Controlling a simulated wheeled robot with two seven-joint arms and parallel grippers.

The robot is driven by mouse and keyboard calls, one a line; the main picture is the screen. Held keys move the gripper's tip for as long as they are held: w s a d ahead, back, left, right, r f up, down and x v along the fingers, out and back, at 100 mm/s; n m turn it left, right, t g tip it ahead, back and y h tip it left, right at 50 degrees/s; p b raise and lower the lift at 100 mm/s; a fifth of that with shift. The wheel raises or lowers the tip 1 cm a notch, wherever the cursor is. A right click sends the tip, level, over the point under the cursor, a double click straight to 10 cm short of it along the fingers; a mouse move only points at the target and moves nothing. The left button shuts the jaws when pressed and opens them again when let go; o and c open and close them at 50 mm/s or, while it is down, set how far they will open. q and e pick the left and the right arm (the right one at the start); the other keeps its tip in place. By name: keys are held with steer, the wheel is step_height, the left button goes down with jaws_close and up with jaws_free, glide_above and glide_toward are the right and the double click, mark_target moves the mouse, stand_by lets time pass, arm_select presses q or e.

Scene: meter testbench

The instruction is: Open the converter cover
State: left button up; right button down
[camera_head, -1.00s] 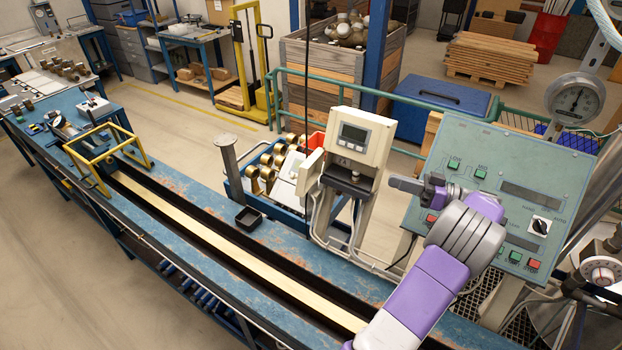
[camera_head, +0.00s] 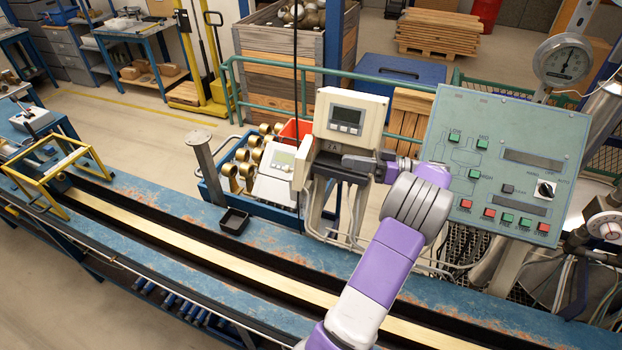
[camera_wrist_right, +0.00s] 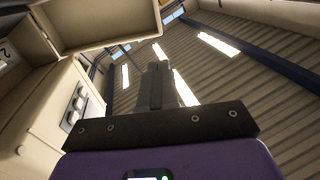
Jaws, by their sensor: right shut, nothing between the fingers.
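The converter (camera_head: 357,112) is a beige box with a grey display, on a post behind the bench. A beige flap (camera_head: 303,163) stands out at its lower left. My right gripper (camera_head: 350,162) is shut and empty, its fingers pointing left just below the display part, in front of the lower housing. Whether it touches is unclear. In the right wrist view, the shut fingers (camera_wrist_right: 158,85) point away, beside a beige housing (camera_wrist_right: 65,105) with a hollow-looking beige part (camera_wrist_right: 100,25) above. Which part is the cover is unclear. My left gripper is out of view.
A green control panel (camera_head: 505,160) stands right of the converter, near my right arm. A blue bench (camera_head: 165,225) with a long channel runs across the front. Brass fittings (camera_head: 245,165) in a rack and a small black tray (camera_head: 234,221) are left of the post.

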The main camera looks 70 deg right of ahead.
mark_target(302, 161)
step_height(302, 161, down, 6)
steer(key=w+b, duration=0.1)
steer(key=b, duration=0.4)
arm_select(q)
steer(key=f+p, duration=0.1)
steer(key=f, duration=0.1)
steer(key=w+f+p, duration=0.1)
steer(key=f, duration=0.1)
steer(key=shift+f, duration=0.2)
arm_select(e)
steer(key=x, duration=1)
steer(key=shift+w+r, duration=0.2)
steer(key=shift+w, duration=0.1)
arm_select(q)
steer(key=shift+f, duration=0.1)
arm_select(e)
steer(key=shift+w+a, duration=0.1)
